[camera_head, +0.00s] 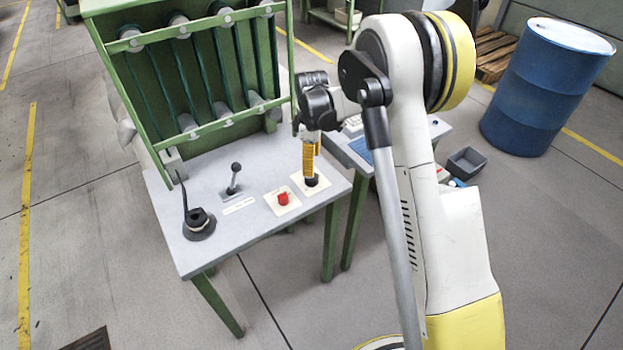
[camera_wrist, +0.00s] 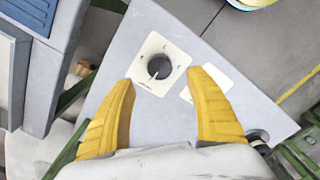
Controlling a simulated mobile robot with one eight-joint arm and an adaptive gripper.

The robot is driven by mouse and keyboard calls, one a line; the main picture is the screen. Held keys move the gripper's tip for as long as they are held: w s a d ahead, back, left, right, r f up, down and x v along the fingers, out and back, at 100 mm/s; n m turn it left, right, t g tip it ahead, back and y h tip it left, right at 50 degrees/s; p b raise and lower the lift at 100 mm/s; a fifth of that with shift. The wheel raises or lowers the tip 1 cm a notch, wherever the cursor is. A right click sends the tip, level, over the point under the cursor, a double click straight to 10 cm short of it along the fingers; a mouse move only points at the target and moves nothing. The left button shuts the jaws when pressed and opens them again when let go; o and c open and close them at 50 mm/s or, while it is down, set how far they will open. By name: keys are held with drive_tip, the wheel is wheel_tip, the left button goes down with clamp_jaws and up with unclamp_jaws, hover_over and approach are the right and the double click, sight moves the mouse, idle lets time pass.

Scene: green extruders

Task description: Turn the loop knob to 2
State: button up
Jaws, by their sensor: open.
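The loop knob is a round dark knob (camera_wrist: 160,66) on a square white plate (camera_wrist: 148,83) with small marks around it. I cannot read the marks or the setting. In the head view the knob (camera_head: 312,181) is at the right part of the grey table top. My gripper (camera_head: 310,172) points down over it, and its yellow fingers hide part of the knob. In the wrist view my gripper (camera_wrist: 161,77) is open, with the knob between and just beyond the fingertips. No contact with the knob shows.
A red button (camera_head: 283,198) on a white plate is just left of the knob. A black-knobbed lever (camera_head: 235,178) and a black round fitting (camera_head: 199,222) stand farther left. A green rack (camera_head: 190,70) rises at the back. A blue drum (camera_head: 545,85) stands at the right.

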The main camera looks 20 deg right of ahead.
sight(312, 179)
wheel_tip(312, 179, down, 7)
drive_tip(key=shift+b, duration=1.05)
drive_tip(key=shift+c, duration=0.2)
drive_tip(key=c, duration=1.2)
